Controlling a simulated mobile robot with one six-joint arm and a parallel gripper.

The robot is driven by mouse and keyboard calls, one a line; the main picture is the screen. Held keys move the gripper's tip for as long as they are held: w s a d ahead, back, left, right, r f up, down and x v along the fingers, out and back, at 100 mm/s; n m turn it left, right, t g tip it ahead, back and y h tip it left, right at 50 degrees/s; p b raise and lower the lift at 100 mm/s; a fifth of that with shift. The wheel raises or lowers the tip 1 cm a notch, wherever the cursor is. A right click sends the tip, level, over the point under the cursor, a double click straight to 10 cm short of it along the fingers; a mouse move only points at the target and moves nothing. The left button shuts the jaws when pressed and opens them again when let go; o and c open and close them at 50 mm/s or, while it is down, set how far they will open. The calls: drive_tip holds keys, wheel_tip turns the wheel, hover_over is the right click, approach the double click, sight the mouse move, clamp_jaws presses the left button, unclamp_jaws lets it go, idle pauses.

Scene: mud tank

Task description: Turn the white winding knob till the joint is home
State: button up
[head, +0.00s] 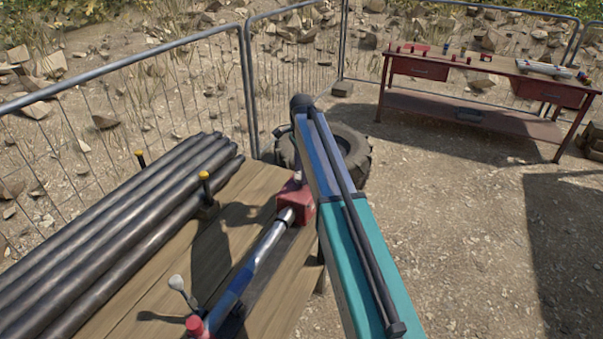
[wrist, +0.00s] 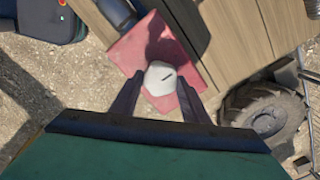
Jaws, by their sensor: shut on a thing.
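The white winding knob (wrist: 160,77) shows in the wrist view, with a short dark mark on its face pointing to the upper right. My gripper (wrist: 160,86) has one dark finger on each side of the knob and is shut on it. The knob sits at a red housing (wrist: 132,49). In the head view the red housing (head: 296,201) stands on the wooden bench, and a blue rod (head: 246,270) with a silver end runs up to it. My arm hides the knob and my fingers there. I cannot tell how far the joint is seated.
Dark pipes (head: 120,230) lie on the wooden bench (head: 150,290) at the left, beside yellow-topped posts (head: 205,188). A small lever (head: 177,284) stands near the front. A tyre (head: 352,150), mesh fence (head: 190,85) and red workbench (head: 480,100) are beyond. Open ground lies right.

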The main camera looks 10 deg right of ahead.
drive_tip(key=m, duration=0.3)
drive_tip(key=shift+m, duration=0.4)
drive_tip(key=shift+m+b, duration=0.45)
drive_tip(key=shift+m, duration=1.55)
drive_tip(key=o, duration=1.1)
wheel_tip(320, 180, up, 14)
drive_tip(key=b, duration=0.3)
drive_tip(key=shift+f, duration=0.1)
